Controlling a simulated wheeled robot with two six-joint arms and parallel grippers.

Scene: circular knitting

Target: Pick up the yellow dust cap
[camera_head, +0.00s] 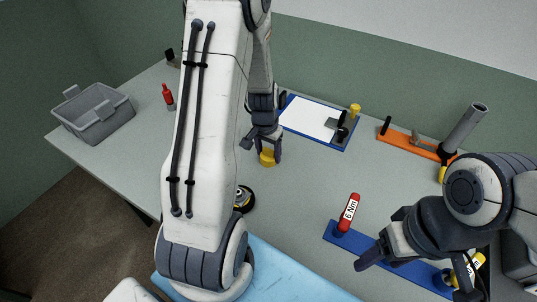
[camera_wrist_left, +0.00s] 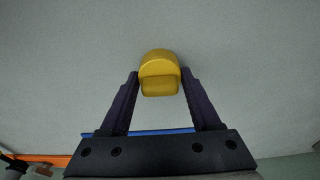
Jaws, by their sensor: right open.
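The yellow dust cap (camera_head: 267,158) is at the grey table's middle, at the fingers of my left gripper (camera_head: 263,152). In the left wrist view the yellow cap (camera_wrist_left: 160,72) sits between the two dark fingertips of my left gripper (camera_wrist_left: 160,76), with one finger close on each side. I cannot tell whether the fingers press on it or whether it is off the table. My left arm partly hides the table's middle in the head view. My right gripper (camera_head: 375,265) is open and empty, at the lower right above a blue tool board (camera_head: 400,268).
A red torque tool (camera_head: 348,213) marked 6 Nm stands by the blue board. An orange board (camera_head: 408,141), a grey bin (camera_head: 94,115) and a red bottle (camera_head: 168,96) stand farther off. A round black-and-yellow item (camera_head: 244,199) is beside my left arm.

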